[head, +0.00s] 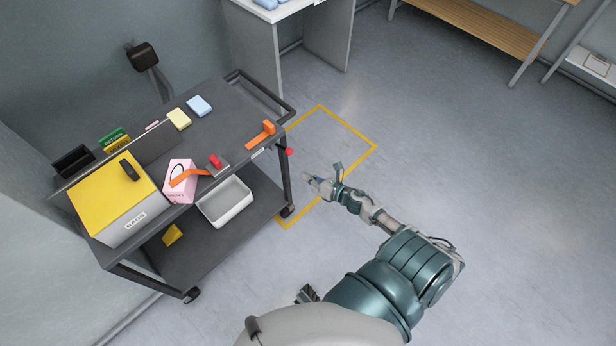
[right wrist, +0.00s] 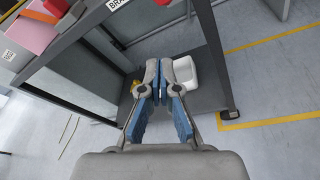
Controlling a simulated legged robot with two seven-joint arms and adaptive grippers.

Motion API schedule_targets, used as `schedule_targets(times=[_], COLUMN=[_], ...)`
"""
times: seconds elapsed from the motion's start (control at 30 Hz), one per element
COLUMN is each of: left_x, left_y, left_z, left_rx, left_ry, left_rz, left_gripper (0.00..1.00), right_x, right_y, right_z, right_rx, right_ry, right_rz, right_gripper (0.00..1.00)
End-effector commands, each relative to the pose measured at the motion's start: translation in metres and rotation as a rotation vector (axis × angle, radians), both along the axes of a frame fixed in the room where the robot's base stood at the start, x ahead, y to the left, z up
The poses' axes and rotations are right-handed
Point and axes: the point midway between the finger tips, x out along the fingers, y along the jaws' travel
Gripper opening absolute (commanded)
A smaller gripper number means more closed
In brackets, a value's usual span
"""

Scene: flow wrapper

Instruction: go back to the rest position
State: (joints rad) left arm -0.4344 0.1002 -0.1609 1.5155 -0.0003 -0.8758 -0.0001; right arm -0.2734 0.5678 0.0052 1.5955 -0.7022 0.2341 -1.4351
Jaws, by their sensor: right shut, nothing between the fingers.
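My right gripper (head: 312,181) is at the end of my outstretched right arm, over the floor just to the right of the dark cart (head: 222,132). It is apart from the cart in the head view. In the right wrist view its blue-padded fingers (right wrist: 158,84) are together with nothing between them, and the cart's lower shelf (right wrist: 205,92) shows beyond them. A small dark piece at the bottom of the head view may be part of my left arm, but the left gripper cannot be made out.
The cart carries a yellow-topped box (head: 105,192), a pink carton (head: 179,178), an orange tool (head: 262,134) and several small packs. A white bin (head: 228,203) stands on its lower shelf. Yellow tape (head: 350,128) marks the floor. Floor to the right is clear.

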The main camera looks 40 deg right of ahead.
Motion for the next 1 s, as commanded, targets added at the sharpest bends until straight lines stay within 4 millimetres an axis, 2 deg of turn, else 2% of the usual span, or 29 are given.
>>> schedule_targets(times=[0.33,0.4,0.47,0.57,0.6,0.67,0.7,0.8,0.9,1.0], left_x=[0.000,0.000,0.001,0.002,0.001,0.000,-0.001,-0.006,-0.007,-0.009], left_y=[0.001,0.001,0.000,0.000,-0.001,-0.001,-0.001,0.000,0.000,0.001], left_z=[0.000,0.000,0.001,0.001,0.000,-0.001,-0.002,-0.006,-0.008,-0.010], left_rx=[0.001,0.001,0.000,-0.002,-0.003,-0.002,-0.003,-0.001,-0.001,-0.001], left_ry=[0.000,-0.001,-0.003,-0.009,-0.010,-0.008,-0.005,0.004,0.003,0.006], left_rz=[0.000,0.000,0.000,0.000,0.000,0.000,0.000,-0.001,-0.001,-0.002], left_gripper=[0.51,0.51,0.51,0.51,0.51,0.51,0.51,0.51,0.51,0.51], right_x=[0.000,-0.004,-0.011,-0.039,-0.056,-0.086,-0.107,-0.163,-0.214,-0.252], right_y=[-0.002,-0.002,-0.002,0.003,0.008,0.021,0.032,0.067,0.105,0.138], right_z=[-0.002,-0.012,-0.030,-0.083,-0.109,-0.147,-0.171,-0.219,-0.251,-0.267], right_rx=[0.012,0.079,0.205,0.553,0.710,0.938,1.078,1.360,1.550,1.660], right_ry=[0.006,0.037,0.096,0.254,0.325,0.425,0.486,0.607,0.690,0.737], right_rz=[-0.008,-0.056,-0.147,-0.417,-0.549,-0.757,-0.898,-1.235,-1.539,-1.776], right_gripper=[0.00,0.00,0.00,0.00,0.00,0.00,0.00,0.00,0.00,0.00])
